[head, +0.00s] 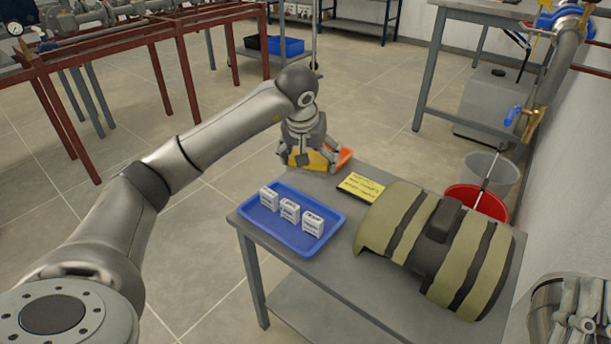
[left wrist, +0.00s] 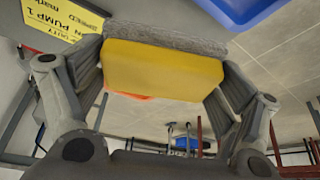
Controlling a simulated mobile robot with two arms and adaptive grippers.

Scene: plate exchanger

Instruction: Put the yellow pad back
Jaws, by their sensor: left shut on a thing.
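My left gripper (head: 312,163) is at the far left corner of the grey table. It is shut on the yellow pad (head: 309,160), which its fingers partly hide in the head view. In the left wrist view the yellow pad (left wrist: 162,72) has a grey layer (left wrist: 165,37) along one side and sits between the two fingers. An orange thing (head: 345,156) shows just behind the gripper; only a sliver of it (left wrist: 130,96) shows past the pad in the left wrist view. My right gripper (head: 578,322) is partly in view at the lower right; its fingertips cannot be made out.
A blue tray (head: 250,219) with three small white boxes stands near the table's left edge. A yellow written card (head: 361,187) lies behind it. A large olive and black striped bundle (head: 405,235) fills the table's right side. A red bucket (head: 478,200) stands beyond the table.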

